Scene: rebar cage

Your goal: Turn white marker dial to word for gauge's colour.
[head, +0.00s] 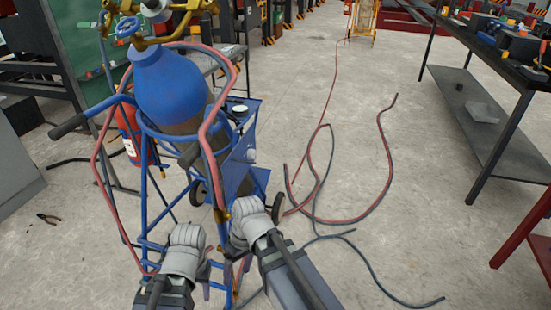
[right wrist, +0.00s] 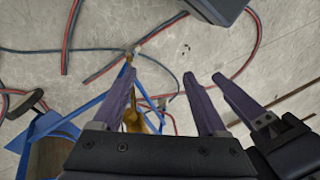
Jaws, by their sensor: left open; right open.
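A small white round piece (head: 240,108), possibly the marker dial, lies on a blue box (head: 237,135) beside the gas cylinder (head: 170,85). No words on it can be read. Brass fittings (head: 185,12) sit at the cylinder's top, cut by the upper edge; I cannot make out a gauge colour. My left gripper (head: 203,283) and right gripper (head: 238,272) are low in front of the cart, nearer than the white piece and apart from it. In the right wrist view, my right gripper (right wrist: 160,72) has its fingers apart with nothing held; a further purple finger stands beside it.
A blue tube cart (head: 143,205) carries the cylinder, with red and dark hoses (head: 388,150) looping over the floor. A red extinguisher (head: 133,140) stands behind it at left. Pliers (head: 48,218) lie at far left. A dark workbench (head: 500,55) is at right; floor between is mostly open.

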